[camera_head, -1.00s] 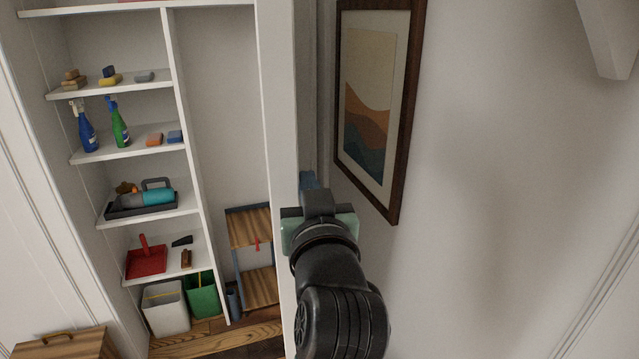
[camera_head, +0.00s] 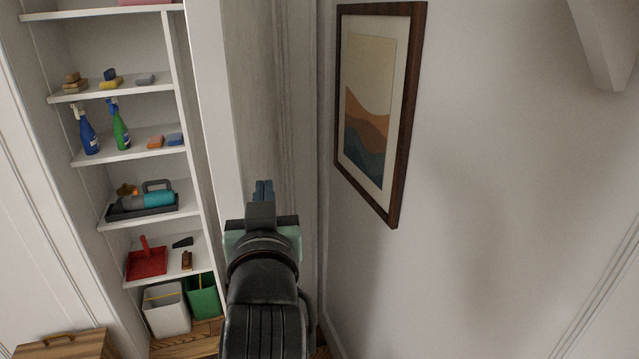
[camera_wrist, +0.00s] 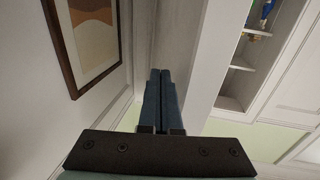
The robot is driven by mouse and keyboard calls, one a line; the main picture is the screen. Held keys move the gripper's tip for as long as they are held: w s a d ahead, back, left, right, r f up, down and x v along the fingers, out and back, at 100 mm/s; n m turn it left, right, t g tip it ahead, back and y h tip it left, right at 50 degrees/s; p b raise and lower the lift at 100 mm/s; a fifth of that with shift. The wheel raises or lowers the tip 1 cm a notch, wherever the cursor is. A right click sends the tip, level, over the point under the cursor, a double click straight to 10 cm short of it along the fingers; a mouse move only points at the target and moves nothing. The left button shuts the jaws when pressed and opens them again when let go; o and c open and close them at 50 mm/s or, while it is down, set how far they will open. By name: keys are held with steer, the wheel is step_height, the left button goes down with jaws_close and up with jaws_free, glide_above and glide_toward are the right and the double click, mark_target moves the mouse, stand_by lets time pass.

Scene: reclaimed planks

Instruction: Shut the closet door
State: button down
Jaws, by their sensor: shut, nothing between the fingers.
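The closet door (camera_head: 278,110) is a pale panel standing partly open, its near edge reaching left across the right part of the closet. It also shows in the wrist view (camera_wrist: 180,45). The closet (camera_head: 150,170) is open on its left side, with its shelves in view. My gripper (camera_head: 262,188) is shut and empty, with its blue fingers pointing at the outer face of the door. The fingers show side by side in the wrist view (camera_wrist: 159,100). I cannot tell whether their tips touch the door. The hinge side is hard to make out.
Shelves hold spray bottles (camera_head: 119,125), sponges, a tool tray (camera_head: 145,205) and a red dustpan (camera_head: 147,262). A white bin (camera_head: 166,308) and a green bin (camera_head: 203,298) stand on the floor. A framed picture (camera_head: 376,110) hangs on the right wall. A wooden box (camera_head: 68,345) stands at lower left.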

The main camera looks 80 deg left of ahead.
steer(key=s+a+p, duration=0.1)
steer(key=s+p, duration=0.1)
steer(key=s, duration=0.5)
steer(key=shift+a, duration=0.2)
stand_by(0.4)
steer(key=shift+d, duration=0.1)
